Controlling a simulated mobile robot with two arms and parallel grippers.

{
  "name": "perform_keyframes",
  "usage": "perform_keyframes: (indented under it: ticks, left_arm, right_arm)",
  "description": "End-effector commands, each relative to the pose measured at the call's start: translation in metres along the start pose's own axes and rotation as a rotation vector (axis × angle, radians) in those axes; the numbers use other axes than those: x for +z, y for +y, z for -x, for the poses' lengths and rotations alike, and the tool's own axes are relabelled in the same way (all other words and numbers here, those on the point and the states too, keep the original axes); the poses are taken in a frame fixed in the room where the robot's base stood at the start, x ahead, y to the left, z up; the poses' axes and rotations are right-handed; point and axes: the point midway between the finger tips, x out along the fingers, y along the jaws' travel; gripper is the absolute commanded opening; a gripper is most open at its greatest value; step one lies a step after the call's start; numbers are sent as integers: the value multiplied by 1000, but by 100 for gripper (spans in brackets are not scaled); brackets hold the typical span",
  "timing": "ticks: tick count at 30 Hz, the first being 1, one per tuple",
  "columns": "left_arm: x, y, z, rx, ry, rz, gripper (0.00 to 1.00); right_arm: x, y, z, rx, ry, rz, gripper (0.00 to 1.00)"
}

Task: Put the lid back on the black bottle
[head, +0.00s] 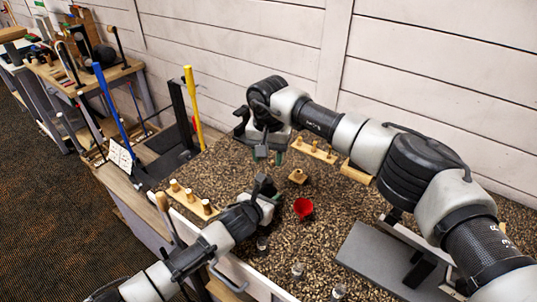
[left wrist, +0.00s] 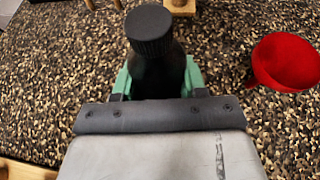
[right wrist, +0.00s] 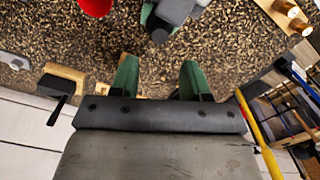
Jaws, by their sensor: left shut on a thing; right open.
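The black bottle (left wrist: 155,75) stands between the green fingers of my left gripper (left wrist: 155,88), which is shut on its body. The black ribbed lid (left wrist: 150,30) sits on top of the bottle; I cannot tell how tightly it is seated. In the head view my left gripper (head: 264,193) is low over the speckled worktop, with the dark bottle partly hidden in it. My right gripper (head: 268,157) is above and behind it, open. In the right wrist view its green fingers (right wrist: 158,80) are apart, with nothing between them.
A red funnel-like cup (head: 303,208) stands right of my left gripper. A small wooden block (head: 298,176) lies behind it. Wooden peg racks (head: 192,199) stand at the left and back. Small clear glasses (head: 298,270) are near the front edge. A grey plate (head: 375,265) is at right.

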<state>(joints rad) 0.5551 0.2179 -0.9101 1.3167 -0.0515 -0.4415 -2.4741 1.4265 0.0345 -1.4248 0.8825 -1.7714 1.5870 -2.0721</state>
Motion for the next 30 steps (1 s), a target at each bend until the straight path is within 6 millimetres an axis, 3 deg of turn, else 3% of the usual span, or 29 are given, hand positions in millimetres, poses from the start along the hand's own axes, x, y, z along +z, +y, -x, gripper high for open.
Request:
perform_keyframes:
  ticks: [5, 18, 30]
  left_arm:
    - [0, 0, 0, 0, 0, 0, 0]
    - [0, 0, 0, 0, 0, 0, 0]
    - [0, 0, 0, 0, 0, 0, 0]
  right_arm:
    - [0, 0, -12, 1, -2, -1, 46]
    - [0, 0, -73, 1, -1, -2, 46]
    - [0, 0, -80, 0, 1, -2, 46]
